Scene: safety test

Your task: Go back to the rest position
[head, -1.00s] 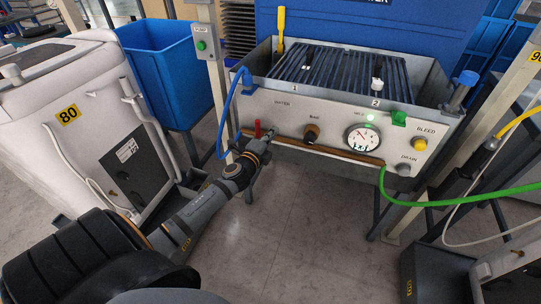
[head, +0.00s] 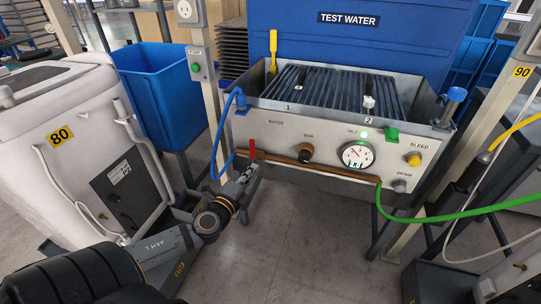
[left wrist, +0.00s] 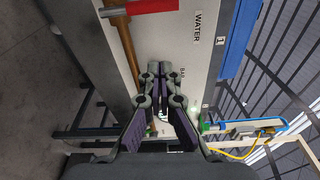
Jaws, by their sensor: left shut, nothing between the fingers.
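My left arm comes in from the lower left in the head view. Its gripper (head: 246,178) is shut and empty, just below the left end of the copper pipe (head: 310,161) on the test tank's front panel (head: 330,137). The red valve handle (head: 252,148) stands upright just above the gripper, apart from it as far as I can tell. In the left wrist view the closed fingers (left wrist: 155,70) point at the panel, with the red handle (left wrist: 155,7) at the top edge. My right gripper is not in view.
A white machine marked 80 (head: 60,137) and a blue bin (head: 160,92) stand on the left. A blue hose (head: 216,150) hangs left of the panel. A green hose (head: 455,215) runs right. The floor (head: 290,240) below the tank is clear.

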